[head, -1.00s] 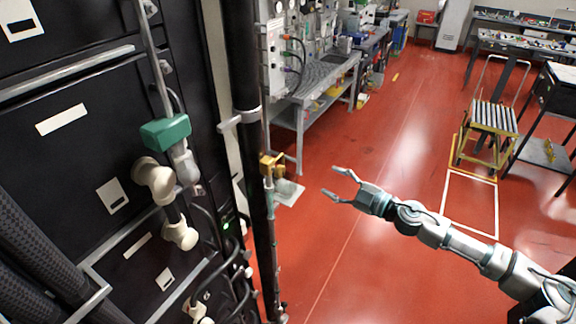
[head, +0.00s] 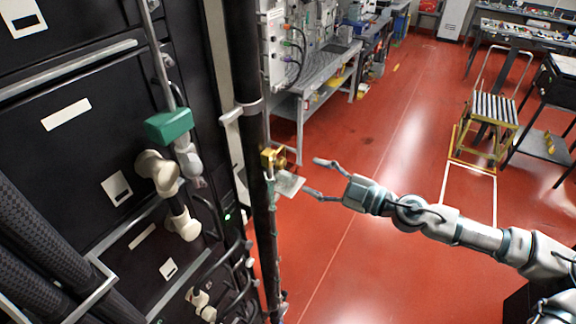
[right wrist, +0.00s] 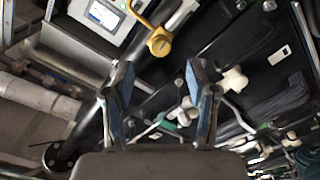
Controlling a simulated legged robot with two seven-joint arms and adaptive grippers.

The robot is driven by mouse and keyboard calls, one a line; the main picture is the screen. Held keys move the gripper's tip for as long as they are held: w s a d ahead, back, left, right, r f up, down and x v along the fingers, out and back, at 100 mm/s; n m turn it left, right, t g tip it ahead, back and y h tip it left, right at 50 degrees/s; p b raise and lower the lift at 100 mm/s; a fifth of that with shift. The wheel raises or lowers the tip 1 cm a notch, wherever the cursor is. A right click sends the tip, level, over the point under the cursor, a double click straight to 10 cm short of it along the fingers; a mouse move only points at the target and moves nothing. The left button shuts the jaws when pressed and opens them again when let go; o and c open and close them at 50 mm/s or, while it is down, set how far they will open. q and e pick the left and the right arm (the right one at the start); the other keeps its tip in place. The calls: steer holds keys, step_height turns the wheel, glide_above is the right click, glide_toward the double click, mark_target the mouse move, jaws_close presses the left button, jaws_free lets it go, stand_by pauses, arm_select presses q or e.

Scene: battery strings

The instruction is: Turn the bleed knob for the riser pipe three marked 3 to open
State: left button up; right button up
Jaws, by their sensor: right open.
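A brass bleed knob (head: 272,158) sits on the side of a tall black riser pipe (head: 252,90) beside the dark cabinet. I cannot read a number 3 on the pipe. My right gripper (head: 313,177) is open and empty just right of the knob, its fingers spread towards the pipe, apart from the knob. In the right wrist view the knob (right wrist: 160,42) shows as a brass fitting under a bent yellow tube, beyond and between the open fingertips (right wrist: 157,68). My left gripper is not in view.
A pale plate (head: 289,183) sticks out just below the knob, close to the lower finger. A workbench (head: 320,82) is behind.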

mark_target(285, 164)
steer(key=x, duration=0.5)
steer(key=p+x, duration=0.1)
steer(key=x, duration=0.2)
steer(key=shift+s+a+r, duration=0.15)
steer(key=shift+s+a, duration=0.15)
steer(key=shift+w+a, duration=0.2)
steer(key=shift+w, duration=0.05)
steer(key=shift+w+d, duration=0.2)
steer(key=shift+w, duration=0.05)
steer(key=shift+d, duration=0.35)
steer(key=shift+c, duration=0.5)
steer(key=shift+a, duration=0.25)
steer(key=c, duration=0.8)
steer(key=shift+s+a, duration=0.1)
jaws_close()
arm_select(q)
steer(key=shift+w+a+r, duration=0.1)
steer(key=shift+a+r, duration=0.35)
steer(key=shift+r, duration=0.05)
